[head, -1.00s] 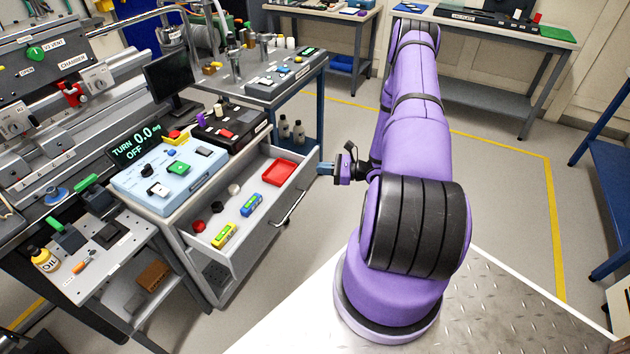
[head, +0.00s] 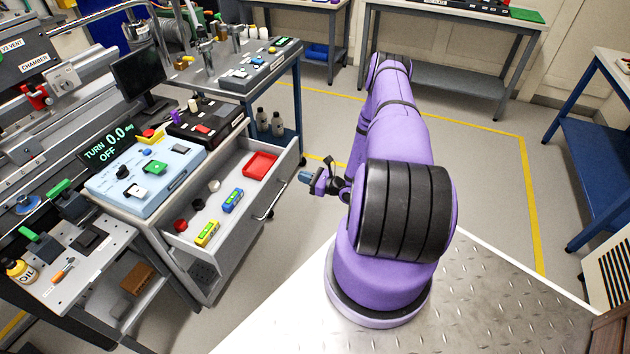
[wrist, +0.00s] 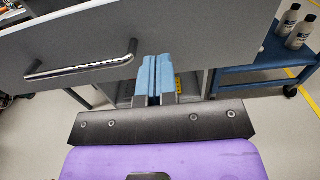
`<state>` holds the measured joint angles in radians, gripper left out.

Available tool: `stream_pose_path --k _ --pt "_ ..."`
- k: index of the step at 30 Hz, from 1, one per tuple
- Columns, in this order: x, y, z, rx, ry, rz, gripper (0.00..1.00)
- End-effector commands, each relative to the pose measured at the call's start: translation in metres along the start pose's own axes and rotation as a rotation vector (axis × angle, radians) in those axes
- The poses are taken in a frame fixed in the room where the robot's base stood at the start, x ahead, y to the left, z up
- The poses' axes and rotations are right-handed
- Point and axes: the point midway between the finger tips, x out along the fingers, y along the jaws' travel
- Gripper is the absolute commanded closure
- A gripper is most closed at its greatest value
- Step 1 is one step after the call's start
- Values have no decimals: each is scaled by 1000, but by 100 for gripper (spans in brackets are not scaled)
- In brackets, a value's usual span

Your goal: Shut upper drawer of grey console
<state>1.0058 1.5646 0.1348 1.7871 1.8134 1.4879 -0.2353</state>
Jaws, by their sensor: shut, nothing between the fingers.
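The upper drawer (head: 221,222) of the grey console (head: 177,272) is pulled out in the head view. It holds a red tray (head: 260,166), a blue item (head: 232,200), a yellow-green item (head: 207,233) and several small round pieces. Its chrome handle (head: 272,202) is on the front panel, which also shows in the wrist view (wrist: 190,42). My gripper (head: 305,177) is shut and empty, just outside the drawer front, to the right of the handle. In the wrist view its blue fingertips (wrist: 158,78) are close to the panel's lower edge; I cannot tell whether they touch.
A light-blue control box (head: 146,178) and a black box (head: 206,121) sit on the console top. A blue-framed bench (head: 300,105) with bottles (head: 270,122) on its lower shelf stands behind the drawer. Open floor lies right of my arm.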

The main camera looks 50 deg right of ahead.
Motion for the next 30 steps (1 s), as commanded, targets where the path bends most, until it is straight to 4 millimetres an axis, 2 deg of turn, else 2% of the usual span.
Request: stream_pose_path --k 6,12,30 --pt "39 1 0 0 0 3 100" --pt "59 0 0 -1 0 1 100" --pt "68 0 0 0 0 1 100"
